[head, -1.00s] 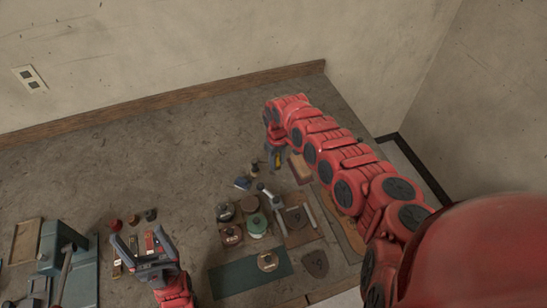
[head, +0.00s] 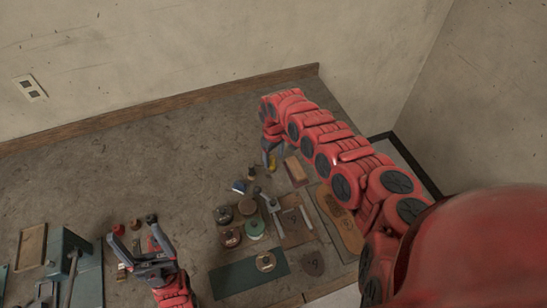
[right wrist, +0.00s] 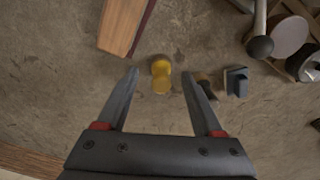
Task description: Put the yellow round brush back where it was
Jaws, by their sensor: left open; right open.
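The yellow round brush (right wrist: 161,84) shows in the right wrist view between and just beyond the fingertips of my right gripper (right wrist: 160,76). It appears to stand on the bench, with clear space between it and each finger. In the head view a bit of yellow (head: 272,160) shows at my right gripper (head: 267,155), mostly hidden by the gripper and arm. My right gripper is open and holds nothing. My left gripper (head: 133,240) is open and empty over the left part of the bench, far from the brush.
A wooden block (head: 295,170) lies close to the right gripper, also in the right wrist view (right wrist: 122,24). A blue item (right wrist: 236,81) is on the other side. Several round tins and a green mat (head: 235,280) lie nearer. The bench behind is bare (head: 150,165).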

